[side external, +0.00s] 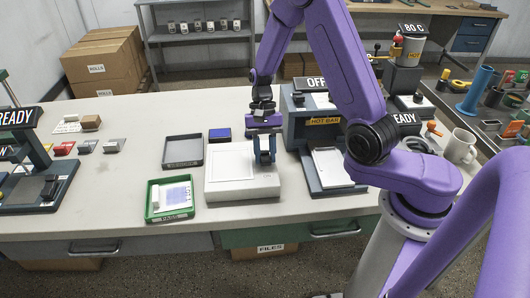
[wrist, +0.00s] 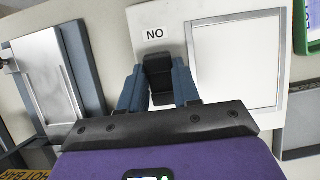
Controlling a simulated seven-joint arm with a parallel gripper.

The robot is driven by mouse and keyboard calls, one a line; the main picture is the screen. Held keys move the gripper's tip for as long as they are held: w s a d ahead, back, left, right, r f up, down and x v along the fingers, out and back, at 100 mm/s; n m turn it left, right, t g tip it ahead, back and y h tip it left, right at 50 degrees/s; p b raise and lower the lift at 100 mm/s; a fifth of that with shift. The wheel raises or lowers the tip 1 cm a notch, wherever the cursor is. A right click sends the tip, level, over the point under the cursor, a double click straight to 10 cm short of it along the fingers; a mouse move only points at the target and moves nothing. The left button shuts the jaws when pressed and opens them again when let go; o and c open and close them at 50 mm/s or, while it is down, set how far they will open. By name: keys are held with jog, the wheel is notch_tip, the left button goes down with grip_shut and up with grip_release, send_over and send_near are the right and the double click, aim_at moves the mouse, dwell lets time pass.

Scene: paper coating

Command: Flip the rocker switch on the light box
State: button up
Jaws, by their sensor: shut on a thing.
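The light box (side external: 242,188) is a white slab on the table with a pale framed panel; it also fills the top of the wrist view (wrist: 167,14). The black rocker switch (wrist: 158,72) sits beside the panel, below a label reading "NO" in that picture. My gripper (side external: 265,162) points down at the box's right side. In the wrist view my gripper's (wrist: 158,90) blue fingers stand on both sides of the switch and are shut on it. The fingers hide the switch in the side view. I cannot tell which way the rocker is tilted.
The hot bar machine (side external: 322,121) stands close to the right of the box. A green tray (side external: 153,215) and a dark grey tray (side external: 183,163) lie to the left, and a small blue pad (side external: 219,134) behind. The table's front edge has some free room.

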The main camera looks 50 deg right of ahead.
jog(key=o, duration=1.1)
jog(key=shift+c, duration=0.2)
jog(key=v, duration=1.7)
jog(key=shift+r, duration=0.25)
jog(key=s+a+n+t+h, duration=0.1)
jog(key=s+a+n+h, duration=0.2)
jog(key=s+a+n, duration=0.6)
jog(key=s+d+f+n+t, duration=0.1)
jog(key=s+f+n+t, duration=0.1)
jog(key=s+n, duration=1)
jog(key=s, duration=0.6)
jog(key=shift+s+d+n+t, duration=0.2)
jog(key=shift+d+n+t, duration=0.1)
jog(key=shift+d+t, duration=0.1)
